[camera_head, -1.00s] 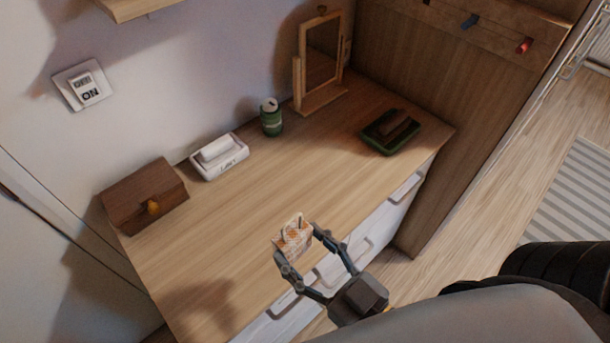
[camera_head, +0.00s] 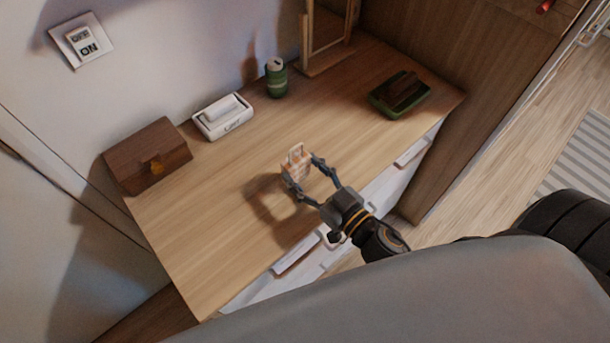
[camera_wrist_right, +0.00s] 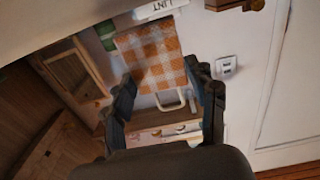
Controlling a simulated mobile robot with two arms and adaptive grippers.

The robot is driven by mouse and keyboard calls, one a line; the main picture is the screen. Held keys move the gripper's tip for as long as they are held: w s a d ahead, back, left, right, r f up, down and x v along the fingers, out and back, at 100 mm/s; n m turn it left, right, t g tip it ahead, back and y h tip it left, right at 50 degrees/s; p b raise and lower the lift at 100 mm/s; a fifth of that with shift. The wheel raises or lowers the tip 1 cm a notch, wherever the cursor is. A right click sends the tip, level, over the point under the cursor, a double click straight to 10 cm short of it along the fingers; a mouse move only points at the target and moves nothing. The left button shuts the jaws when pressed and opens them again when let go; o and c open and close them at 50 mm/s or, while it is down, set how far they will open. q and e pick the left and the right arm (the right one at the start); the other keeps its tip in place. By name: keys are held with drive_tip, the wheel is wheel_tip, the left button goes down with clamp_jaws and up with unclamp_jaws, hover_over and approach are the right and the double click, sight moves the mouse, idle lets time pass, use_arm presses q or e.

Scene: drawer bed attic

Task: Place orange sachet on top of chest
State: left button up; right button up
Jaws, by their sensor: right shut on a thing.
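The orange-and-white checked sachet (camera_head: 296,163) is held between the fingertips of my right gripper (camera_head: 300,171), above the front middle of the dresser top. In the right wrist view the sachet (camera_wrist_right: 152,52) is large, between the fingers of my right gripper (camera_wrist_right: 162,76). The brown wooden chest (camera_head: 149,155) is closed, with an orange-yellow clasp, and sits at the left back of the dresser top, well apart from the sachet. A corner of the chest (camera_wrist_right: 236,4) shows at the top of the right wrist view. My left gripper is not in view.
The wooden dresser top (camera_head: 215,210) is clear between gripper and chest. A white lint holder (camera_head: 222,118), green can (camera_head: 276,78), mirror (camera_head: 325,35) and green tray with a dark item (camera_head: 400,94) stand along the back and right. Open drawers or handles (camera_head: 300,252) show below the front edge.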

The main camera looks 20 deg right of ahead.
drive_tip(key=shift+a+f, duration=0.1)
drive_tip(key=shift+f, duration=0.65)
drive_tip(key=shift+f, duration=0.2)
drive_tip(key=o, duration=1.1)
drive_tip(key=shift+o, duration=0.2)
drive_tip(key=shift+r, duration=0.1)
